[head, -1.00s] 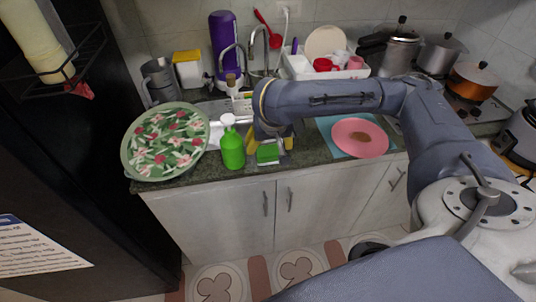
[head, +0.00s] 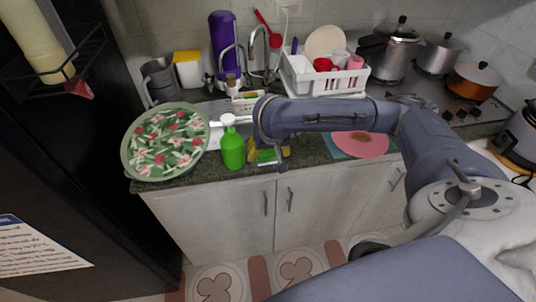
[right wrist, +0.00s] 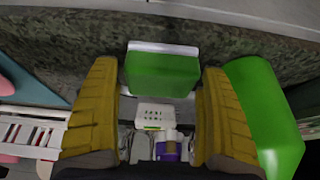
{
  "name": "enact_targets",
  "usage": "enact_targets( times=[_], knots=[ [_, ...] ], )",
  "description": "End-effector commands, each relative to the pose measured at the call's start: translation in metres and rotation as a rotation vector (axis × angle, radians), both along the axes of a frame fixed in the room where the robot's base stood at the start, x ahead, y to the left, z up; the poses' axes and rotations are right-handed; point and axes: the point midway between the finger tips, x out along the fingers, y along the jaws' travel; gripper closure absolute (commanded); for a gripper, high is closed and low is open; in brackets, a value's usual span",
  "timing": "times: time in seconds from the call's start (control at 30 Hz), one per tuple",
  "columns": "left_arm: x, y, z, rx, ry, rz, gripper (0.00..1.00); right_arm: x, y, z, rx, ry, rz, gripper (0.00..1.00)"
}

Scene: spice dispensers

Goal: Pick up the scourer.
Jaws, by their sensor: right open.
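The scourer (head: 266,157) is a small green block with a pale edge on the dark countertop, near its front edge. In the head view my right gripper (head: 268,150) hangs over it and partly hides it. In the right wrist view the scourer (right wrist: 162,72) lies between the two yellow fingertips of my right gripper (right wrist: 160,80). The gripper is open, with a gap visible on the left side; whether the right finger touches is hard to tell. My left gripper is not in view.
A green pump bottle (head: 232,152) stands close left of the gripper and shows large in the right wrist view (right wrist: 268,112). A floral plate (head: 165,143) lies further left. A pink plate (head: 362,146) is to the right, partly behind my arm. A white dish rack (head: 325,80) stands behind.

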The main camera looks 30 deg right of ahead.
Motion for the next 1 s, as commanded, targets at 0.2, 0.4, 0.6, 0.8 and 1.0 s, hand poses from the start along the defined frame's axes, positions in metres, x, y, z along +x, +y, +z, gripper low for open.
enact_targets(
  times=[0.2, 0.4, 0.6, 0.8, 1.0],
  knots=[
    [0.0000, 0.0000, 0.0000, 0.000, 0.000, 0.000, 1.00, 0.0006, -0.0001, -0.0005, 0.000, -0.001, 0.000, 0.21],
    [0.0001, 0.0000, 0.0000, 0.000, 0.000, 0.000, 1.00, 0.0005, 0.0000, -0.0004, 0.000, -0.001, 0.000, 0.37],
    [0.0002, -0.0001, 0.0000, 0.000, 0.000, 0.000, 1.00, 0.0005, 0.0000, -0.0003, 0.000, -0.001, 0.000, 0.50],
    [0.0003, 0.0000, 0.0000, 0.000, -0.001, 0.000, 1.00, 0.0005, 0.0000, 0.0000, 0.000, -0.001, 0.000, 0.50],
    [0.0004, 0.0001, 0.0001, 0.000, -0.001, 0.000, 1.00, 0.0009, 0.0003, 0.0054, 0.001, -0.002, 0.001, 0.50]
  ],
)
